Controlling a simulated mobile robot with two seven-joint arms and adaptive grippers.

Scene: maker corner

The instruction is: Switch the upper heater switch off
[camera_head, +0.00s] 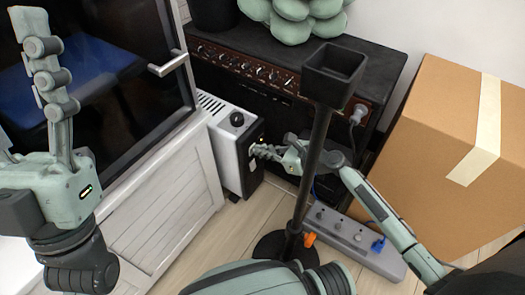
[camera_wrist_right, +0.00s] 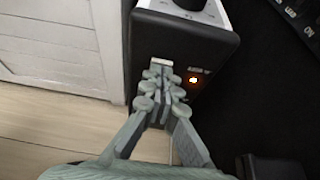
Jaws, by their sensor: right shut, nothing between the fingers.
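The heater (camera_head: 225,135) is a small white box with a black end panel, standing on the floor beside the white cabinet. My right gripper (camera_head: 257,151) is shut and empty, with its fingertips at that panel. In the right wrist view the closed fingertips (camera_wrist_right: 159,66) are right at a pale switch (camera_wrist_right: 161,62), partly covering it; I cannot tell whether they touch. An orange light (camera_wrist_right: 194,79) glows beside it. Anything lower on the panel is hidden by the fingers in the wrist view. My left gripper (camera_head: 30,15) points up at the left, away from the heater; its finger opening is unclear.
A black stand (camera_head: 313,150) rises close to my right gripper. A grey power strip (camera_head: 355,238) lies on the floor, with a cardboard box (camera_head: 440,150) on the right. A black amplifier (camera_head: 285,75) stands behind the heater. The white cabinet (camera_head: 165,205) is left of it.

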